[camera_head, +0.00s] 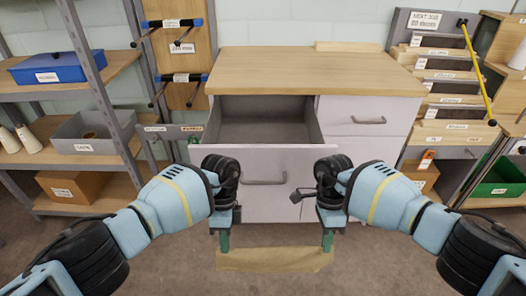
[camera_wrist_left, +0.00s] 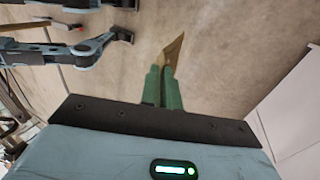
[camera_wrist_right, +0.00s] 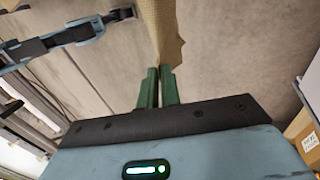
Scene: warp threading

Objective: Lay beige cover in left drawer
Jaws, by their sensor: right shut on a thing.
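The beige cover (camera_head: 275,260) hangs spread between my two grippers, low in front of the cabinet. My left gripper (camera_head: 225,247) is shut on its left end; the cover (camera_wrist_left: 174,50) shows at the fingertips in the left wrist view. My right gripper (camera_head: 327,247) is shut on its right end; the cover (camera_wrist_right: 161,30) also shows in the right wrist view. The left drawer (camera_head: 264,158) is pulled out, and its grey inside looks empty where visible. Both grippers are in front of the drawer and lower than its top edge.
The cabinet has a wooden top (camera_head: 310,75) and a shut right drawer (camera_head: 365,116). A left shelf holds a blue bin (camera_head: 47,70) and a grey bin (camera_head: 90,137). A slotted rack (camera_head: 440,85) and a green bin (camera_head: 500,180) stand at the right.

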